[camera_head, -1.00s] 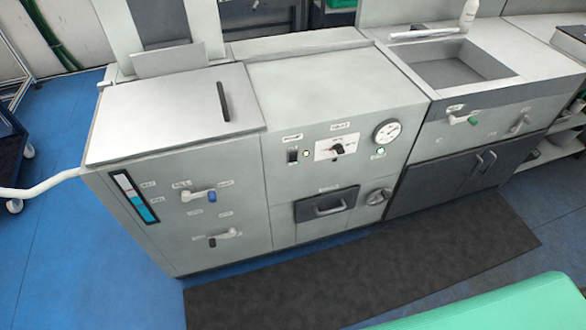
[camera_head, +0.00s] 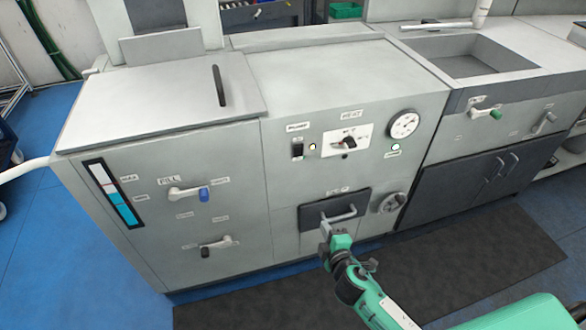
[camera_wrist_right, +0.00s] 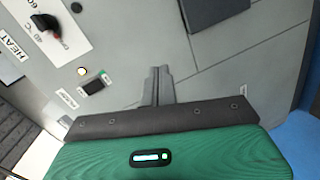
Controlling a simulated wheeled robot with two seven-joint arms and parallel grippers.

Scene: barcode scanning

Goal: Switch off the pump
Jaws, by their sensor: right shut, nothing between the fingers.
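The pump switch (camera_head: 297,150) is a small dark rocker under the PUMP label on the grey cabinet front. In the right wrist view the switch (camera_wrist_right: 93,87) shows dark with a green part, and the lamp (camera_wrist_right: 82,71) is lit pale. My right gripper (camera_head: 326,231) is shut and empty, below and slightly right of the switch in the head view, in front of the drawer area. In the wrist view its closed fingertips (camera_wrist_right: 162,72) are right of the switch, apart from it. My left gripper is out of view.
The heat dial (camera_head: 348,142), a round gauge (camera_head: 404,124) and a green lamp (camera_head: 395,147) are right of the switch. A dark drawer (camera_head: 318,216) with a handle is below it. Fill and drain levers (camera_head: 188,193) are on the left.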

